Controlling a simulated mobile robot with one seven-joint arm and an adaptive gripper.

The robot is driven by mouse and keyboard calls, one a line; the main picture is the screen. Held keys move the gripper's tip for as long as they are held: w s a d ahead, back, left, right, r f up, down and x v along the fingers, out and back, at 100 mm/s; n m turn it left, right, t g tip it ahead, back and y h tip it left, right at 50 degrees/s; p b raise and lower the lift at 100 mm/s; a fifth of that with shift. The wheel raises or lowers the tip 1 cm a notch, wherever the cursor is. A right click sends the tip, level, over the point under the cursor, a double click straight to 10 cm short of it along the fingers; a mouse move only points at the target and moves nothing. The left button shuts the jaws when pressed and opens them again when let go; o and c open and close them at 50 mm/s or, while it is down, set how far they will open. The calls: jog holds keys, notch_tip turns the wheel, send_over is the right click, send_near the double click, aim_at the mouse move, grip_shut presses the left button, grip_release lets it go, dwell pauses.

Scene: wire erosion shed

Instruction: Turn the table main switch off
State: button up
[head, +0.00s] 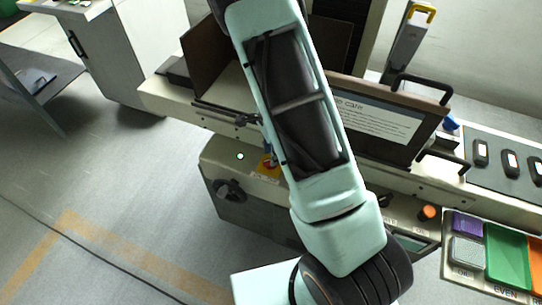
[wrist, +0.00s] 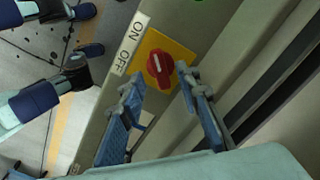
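The table main switch is a red rotary knob (wrist: 159,69) on a yellow plate (wrist: 179,50). A white label strip (wrist: 131,43) beside the plate reads ON and OFF. The knob's long grip runs roughly up and down in the wrist view, with a pale mark near its upper end; I cannot tell for sure which word it points to. In the head view the yellow plate with the red knob (head: 268,166) shows beside my arm. My gripper (wrist: 160,78) is open, its blue fingers apart on either side of the knob, with no clear contact. My arm hides most of it in the head view.
A green lamp (head: 240,156) glows left of the switch, above a black rotary handle (head: 231,190). A framed sign panel (head: 376,122) with black handles stands to the right.

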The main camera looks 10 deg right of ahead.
jog(key=shift+f, duration=1.2)
jog(key=shift+c, duration=0.5)
grip_shut()
